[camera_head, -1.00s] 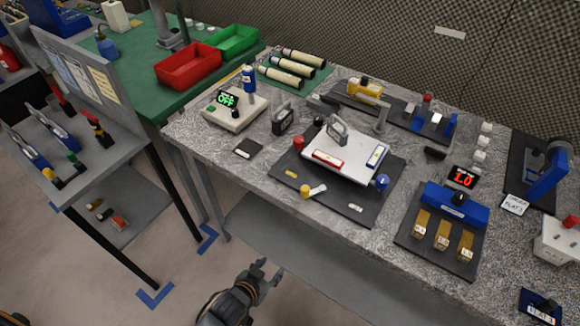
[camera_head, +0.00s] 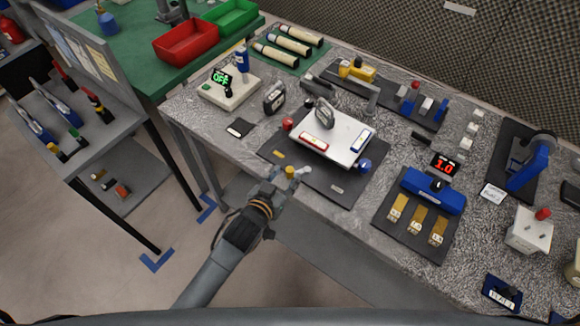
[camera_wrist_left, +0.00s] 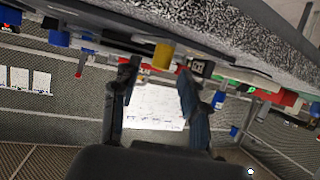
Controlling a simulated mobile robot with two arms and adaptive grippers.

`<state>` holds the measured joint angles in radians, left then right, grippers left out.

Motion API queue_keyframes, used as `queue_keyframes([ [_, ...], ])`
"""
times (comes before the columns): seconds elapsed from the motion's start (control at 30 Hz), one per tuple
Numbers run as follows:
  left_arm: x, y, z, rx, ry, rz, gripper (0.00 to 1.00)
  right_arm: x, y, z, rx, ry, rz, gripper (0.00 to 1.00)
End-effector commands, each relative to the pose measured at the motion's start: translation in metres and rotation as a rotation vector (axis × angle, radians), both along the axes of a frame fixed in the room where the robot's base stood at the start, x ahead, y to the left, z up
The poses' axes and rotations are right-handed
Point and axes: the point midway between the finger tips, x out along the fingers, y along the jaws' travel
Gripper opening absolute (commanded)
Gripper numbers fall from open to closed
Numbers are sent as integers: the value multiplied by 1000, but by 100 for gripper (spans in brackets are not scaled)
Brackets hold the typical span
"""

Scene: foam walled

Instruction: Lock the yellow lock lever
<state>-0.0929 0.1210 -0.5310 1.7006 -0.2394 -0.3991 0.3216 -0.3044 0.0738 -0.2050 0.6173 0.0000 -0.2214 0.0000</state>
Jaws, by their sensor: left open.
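The yellow lock lever (camera_head: 290,172) is a yellow knob with a pale arm beside it, at the near left corner of the dark plate (camera_head: 347,189) on the bench. In the left wrist view a yellow knob (camera_wrist_left: 162,56) shows between and beyond the fingers. My left gripper (camera_head: 287,182) is open at the front edge of the bench, its fingertips close to the yellow knob. In the left wrist view the open gripper (camera_wrist_left: 156,82) has nothing between its fingertips; I cannot tell whether a finger touches the knob. My right gripper is not in view.
A white raised plate (camera_head: 335,140) carries a grey handle (camera_head: 324,114), with a red knob (camera_head: 288,125) and a blue knob (camera_head: 364,166) at its sides. A blue block fixture (camera_head: 433,190) stands to the right. The floor in front of the bench is clear.

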Motion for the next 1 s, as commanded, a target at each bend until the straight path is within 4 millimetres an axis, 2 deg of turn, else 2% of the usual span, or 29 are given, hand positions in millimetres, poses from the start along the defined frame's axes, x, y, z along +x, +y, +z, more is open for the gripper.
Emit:
queue_keyframes([
  [0.1,17,-8,-6,1,0,0,45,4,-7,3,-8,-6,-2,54],
  [0.3,32,-14,-14,1,1,0,45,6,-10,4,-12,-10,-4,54],
  [0.67,35,-16,-16,0,0,-1,45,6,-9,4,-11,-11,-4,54],
  [0.9,35,-16,-16,0,0,-1,0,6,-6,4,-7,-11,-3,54],
  [1.0,35,-16,-16,0,0,-1,0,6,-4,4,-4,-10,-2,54],
])
